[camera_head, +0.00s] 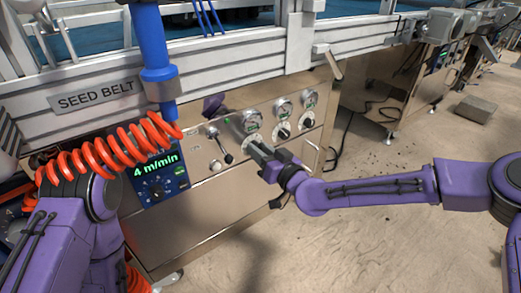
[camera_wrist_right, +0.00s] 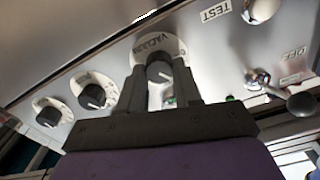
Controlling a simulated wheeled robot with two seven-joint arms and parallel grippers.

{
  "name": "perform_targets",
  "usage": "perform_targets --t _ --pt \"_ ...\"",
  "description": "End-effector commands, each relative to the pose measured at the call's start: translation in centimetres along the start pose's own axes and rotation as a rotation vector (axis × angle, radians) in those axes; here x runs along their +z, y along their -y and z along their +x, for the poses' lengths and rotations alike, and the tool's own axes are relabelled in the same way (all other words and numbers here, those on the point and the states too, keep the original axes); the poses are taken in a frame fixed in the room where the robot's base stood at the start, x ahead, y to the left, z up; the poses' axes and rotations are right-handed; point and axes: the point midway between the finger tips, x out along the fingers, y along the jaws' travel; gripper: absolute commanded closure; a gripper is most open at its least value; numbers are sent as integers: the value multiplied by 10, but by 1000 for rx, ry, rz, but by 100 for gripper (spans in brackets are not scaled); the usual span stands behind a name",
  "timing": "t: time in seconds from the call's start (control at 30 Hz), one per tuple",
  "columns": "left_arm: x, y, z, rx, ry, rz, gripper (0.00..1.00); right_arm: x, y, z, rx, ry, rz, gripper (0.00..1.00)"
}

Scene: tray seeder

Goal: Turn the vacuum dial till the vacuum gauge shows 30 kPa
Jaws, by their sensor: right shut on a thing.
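The vacuum dial (camera_wrist_right: 159,70) is a grey knob on a pale disc lettered VACUUM, seen in the right wrist view. My right gripper (camera_wrist_right: 160,78) is shut on it, one dark finger on each side. In the head view my right gripper (camera_head: 257,148) reaches the panel from the right and hides most of this dial. The vacuum gauge (camera_head: 250,121) is the round gauge just above the gripper. It has a small green readout, too small to read. My left arm shows at the left of the head view, but I cannot make out its gripper.
Two more gauges (camera_head: 283,107) sit to the right, with dials (camera_head: 283,131) below them. A lever with a dark knob (camera_head: 228,158) stands just left of the gripper. A blue box (camera_head: 160,180) shows 4 m/min. An orange coiled hose (camera_head: 110,152) hangs at left.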

Motion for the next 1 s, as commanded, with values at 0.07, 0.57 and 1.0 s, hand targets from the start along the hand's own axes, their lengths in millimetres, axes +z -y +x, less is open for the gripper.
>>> perform_targets --t 0.07,0.57,1.0 --pt "-2 -1 -2 0 -15 -14 62 -1 0 0 0 1 61 97" --pt "-14 -4 -10 -2 -115 -102 62 0 -1 0 0 2 534 97" --pt "-19 -4 -12 -3 -155 -137 62 2 -3 0 1 2 953 97"
